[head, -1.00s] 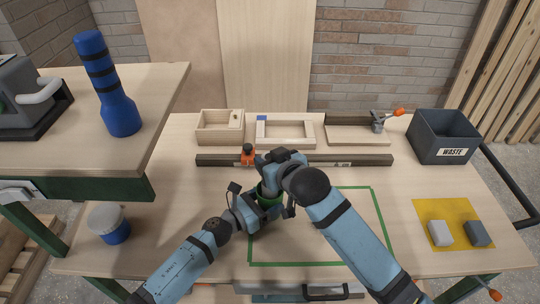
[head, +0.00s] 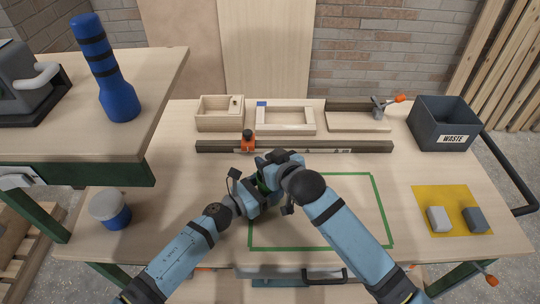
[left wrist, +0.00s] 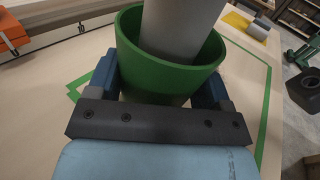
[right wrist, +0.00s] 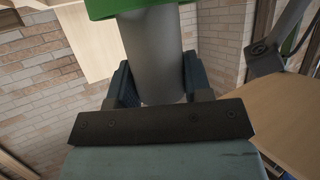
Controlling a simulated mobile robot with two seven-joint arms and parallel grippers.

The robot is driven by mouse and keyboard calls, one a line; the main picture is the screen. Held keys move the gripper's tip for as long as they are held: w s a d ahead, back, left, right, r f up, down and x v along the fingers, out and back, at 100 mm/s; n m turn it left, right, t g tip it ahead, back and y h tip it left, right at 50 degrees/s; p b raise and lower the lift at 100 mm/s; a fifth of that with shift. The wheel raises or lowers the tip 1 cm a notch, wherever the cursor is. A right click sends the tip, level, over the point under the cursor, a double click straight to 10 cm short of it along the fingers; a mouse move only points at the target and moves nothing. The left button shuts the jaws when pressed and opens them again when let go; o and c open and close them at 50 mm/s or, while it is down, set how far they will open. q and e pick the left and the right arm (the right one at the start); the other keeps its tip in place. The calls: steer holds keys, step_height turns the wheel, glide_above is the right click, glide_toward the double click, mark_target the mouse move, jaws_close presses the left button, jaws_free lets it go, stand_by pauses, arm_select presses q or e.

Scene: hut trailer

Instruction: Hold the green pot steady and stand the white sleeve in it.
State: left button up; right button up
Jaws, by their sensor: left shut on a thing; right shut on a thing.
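The green pot (left wrist: 165,72) is between the fingers of my left gripper (left wrist: 157,84), which is shut on it. In the head view, the pot (head: 262,187) is mostly hidden by my grippers. The white sleeve, grey in this light, (left wrist: 180,28) has its lower end inside the pot's rim in the left wrist view. My right gripper (right wrist: 158,80) is shut on the sleeve (right wrist: 155,55), with the pot (right wrist: 125,7) close beyond its fingers. I cannot tell whether the sleeve touches the pot's floor.
A green taped outline (head: 384,215) lies around and right of the grippers. A waste bin (head: 440,125) and a yellow mat (head: 430,200) with two blocks are at right. A blue-and-white tub (head: 110,212) stands left.

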steer(key=shift+f, duration=0.35)
steer(key=o, duration=1.2)
steer(key=shift+o, duration=0.2)
steer(key=v, duration=1.2)
